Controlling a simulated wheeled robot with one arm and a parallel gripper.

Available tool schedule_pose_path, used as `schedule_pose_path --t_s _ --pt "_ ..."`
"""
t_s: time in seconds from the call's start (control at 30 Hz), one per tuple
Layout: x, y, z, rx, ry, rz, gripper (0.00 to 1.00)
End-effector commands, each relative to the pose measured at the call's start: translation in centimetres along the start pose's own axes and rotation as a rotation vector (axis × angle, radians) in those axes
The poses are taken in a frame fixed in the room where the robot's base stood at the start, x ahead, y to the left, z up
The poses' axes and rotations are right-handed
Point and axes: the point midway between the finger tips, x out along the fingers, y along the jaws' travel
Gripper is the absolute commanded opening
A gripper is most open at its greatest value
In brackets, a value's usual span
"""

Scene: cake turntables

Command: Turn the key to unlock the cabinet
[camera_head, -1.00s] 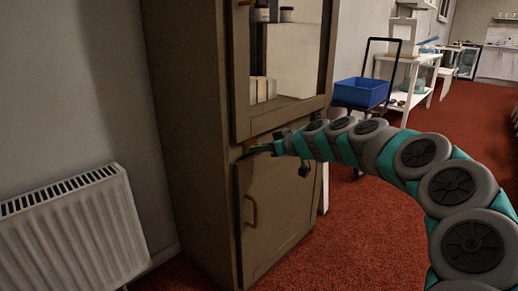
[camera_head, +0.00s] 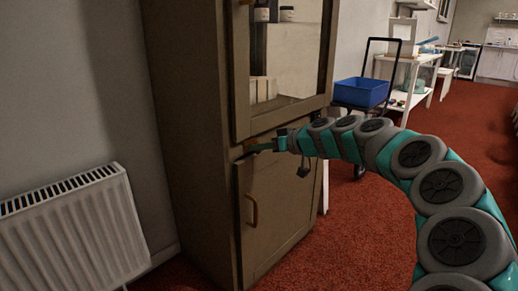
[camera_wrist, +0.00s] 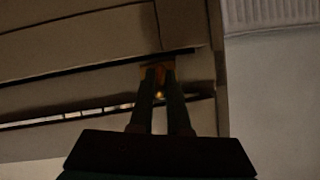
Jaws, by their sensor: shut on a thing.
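The cabinet (camera_head: 195,150) is a tall brown unit with a glazed upper door and a solid lower door (camera_head: 275,205). My gripper (camera_head: 256,148) is at the cabinet front, near the seam between the two doors at their left side. In the wrist view my gripper (camera_wrist: 158,76) has its two dark fingers close together, shut on the key. An orange-brass patch (camera_wrist: 157,69) shows at the fingertips, and a small glint lies between the fingers. The key's shape and angle are mostly hidden by the fingers and the dark.
A curved handle (camera_head: 251,210) is on the lower door, below my gripper. A white radiator (camera_head: 75,235) stands left of the cabinet. A trolley with a blue bin (camera_head: 361,92) and a white table (camera_head: 425,60) are behind on the right. Red carpet lies open at right.

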Motion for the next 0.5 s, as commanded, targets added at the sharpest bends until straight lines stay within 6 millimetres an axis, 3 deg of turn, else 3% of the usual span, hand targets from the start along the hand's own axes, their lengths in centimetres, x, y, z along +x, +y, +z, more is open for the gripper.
schedule_pose_path --t_s 0.5 --pt "0.04 0.28 0.04 0.451 -0.002 -0.185 0.0"
